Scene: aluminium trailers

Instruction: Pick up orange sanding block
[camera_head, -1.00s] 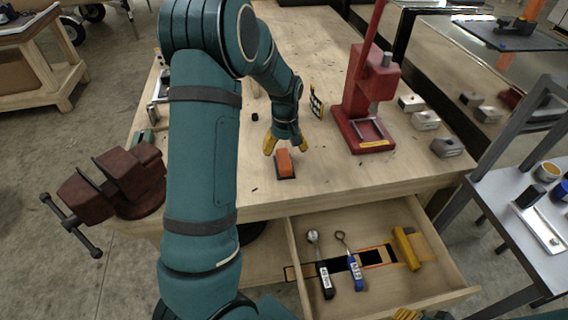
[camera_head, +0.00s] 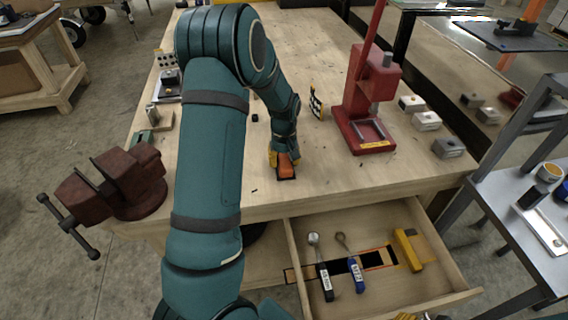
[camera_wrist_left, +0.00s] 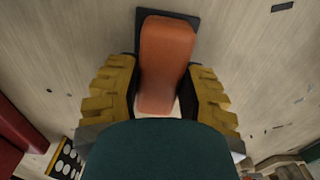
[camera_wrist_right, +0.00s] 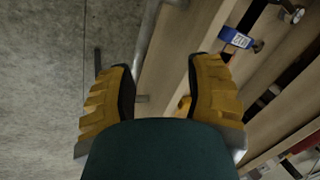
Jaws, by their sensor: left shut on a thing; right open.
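The orange sanding block (camera_head: 286,166) with a dark base lies on the wooden workbench (camera_head: 235,180), close to its front edge. In the left wrist view the block (camera_wrist_left: 165,65) sits between the yellow fingers. My left gripper (camera_head: 284,160) is down at the bench top, shut on the block, one finger on each side. The left gripper's fingers also show in the left wrist view (camera_wrist_left: 163,98). My right gripper (camera_wrist_right: 162,92) is open and empty, near the open drawer.
A red arbor press (camera_head: 372,100) stands right of the block, with several metal blocks beyond. A dark red vise (camera_head: 115,183) is at the bench's left corner. Below, an open drawer (camera_head: 440,280) holds two tools and a yellow item (camera_head: 408,249). The bench around the block is clear.

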